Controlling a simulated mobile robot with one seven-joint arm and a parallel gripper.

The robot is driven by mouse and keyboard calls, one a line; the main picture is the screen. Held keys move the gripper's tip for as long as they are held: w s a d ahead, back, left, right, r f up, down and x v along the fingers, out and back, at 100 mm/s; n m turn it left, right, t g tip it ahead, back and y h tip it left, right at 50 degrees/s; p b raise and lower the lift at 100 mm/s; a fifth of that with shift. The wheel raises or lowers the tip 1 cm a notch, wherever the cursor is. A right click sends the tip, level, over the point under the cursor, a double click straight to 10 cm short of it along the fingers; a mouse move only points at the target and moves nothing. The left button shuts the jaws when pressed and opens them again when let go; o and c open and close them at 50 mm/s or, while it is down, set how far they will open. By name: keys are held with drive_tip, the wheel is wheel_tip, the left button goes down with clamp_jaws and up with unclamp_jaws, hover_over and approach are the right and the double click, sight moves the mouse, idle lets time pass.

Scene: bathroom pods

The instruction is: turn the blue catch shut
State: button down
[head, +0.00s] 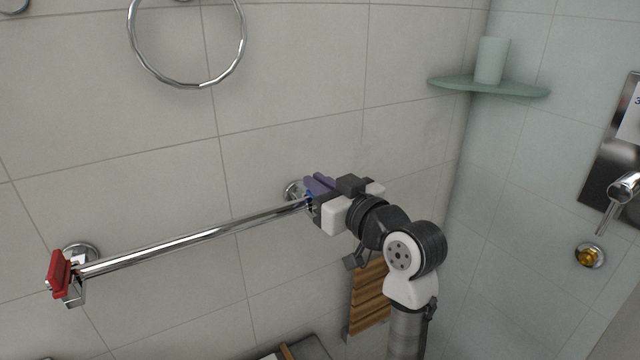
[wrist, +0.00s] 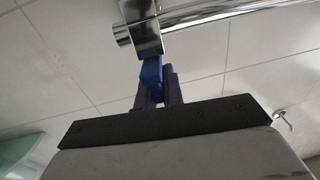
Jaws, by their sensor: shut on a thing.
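The blue catch (wrist: 151,75) is in the wrist view at the end of the chrome rail, below its square chrome bracket (wrist: 140,27). My gripper (wrist: 158,92) has its two purple fingers shut on the blue catch, one on each side. In the head view my gripper (head: 318,185) is at the right end of the rail (head: 200,238). There the fingers hide most of the catch, and only a small bit of blue shows. I cannot tell from these views how far the catch is turned.
A red catch (head: 59,273) is at the rail's left end. A towel ring (head: 187,84) hangs above. A glass corner shelf (head: 520,90) with a cup (head: 491,60) is at upper right.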

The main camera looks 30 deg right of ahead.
drive_tip(key=shift+m+h, duration=0.3)
drive_tip(key=shift+h, duration=0.2)
drive_tip(key=shift+m+h, duration=0.4)
drive_tip(key=shift+h, duration=0.2)
drive_tip(key=c, duration=1.5)
unclamp_jaws()
drive_tip(key=s+b, duration=0.1)
drive_tip(key=s, duration=0.3)
drive_tip(key=s+b, duration=0.1)
drive_tip(key=s, duration=0.4)
drive_tip(key=s+a+b, duration=0.1)
drive_tip(key=s, duration=0.4)
